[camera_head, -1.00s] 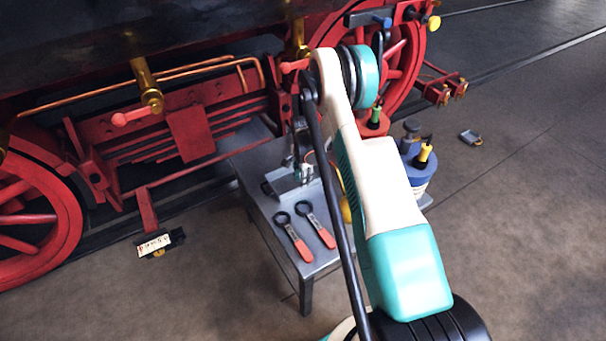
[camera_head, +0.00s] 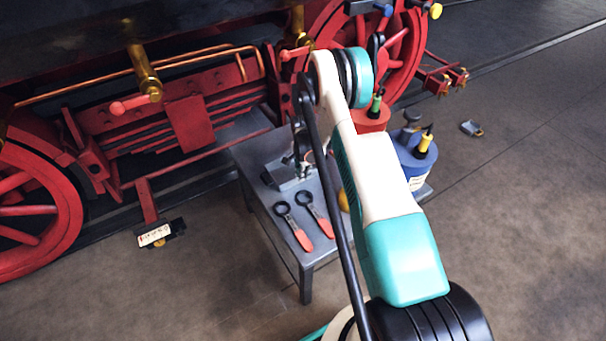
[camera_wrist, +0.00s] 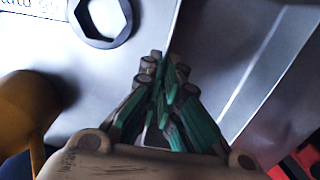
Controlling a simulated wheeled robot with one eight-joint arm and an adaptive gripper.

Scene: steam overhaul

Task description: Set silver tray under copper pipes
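The silver tray (camera_head: 283,180) is a shallow open metal tray on the grey work table, partly behind my arm. My gripper (camera_head: 304,168) is down at the tray's near right side. In the wrist view my gripper (camera_wrist: 165,75) has its green-padded fingers drawn close together at the thin upright edge of the silver tray (camera_wrist: 235,60), and they look shut on it. The contact itself is mostly hidden by the fingers. The copper pipes (camera_head: 200,60) run along the red locomotive frame at the upper left, beside a brass valve (camera_head: 145,75) with a red handle.
Two ring wrenches with orange handles (camera_head: 302,238) lie on the table (camera_head: 270,222).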

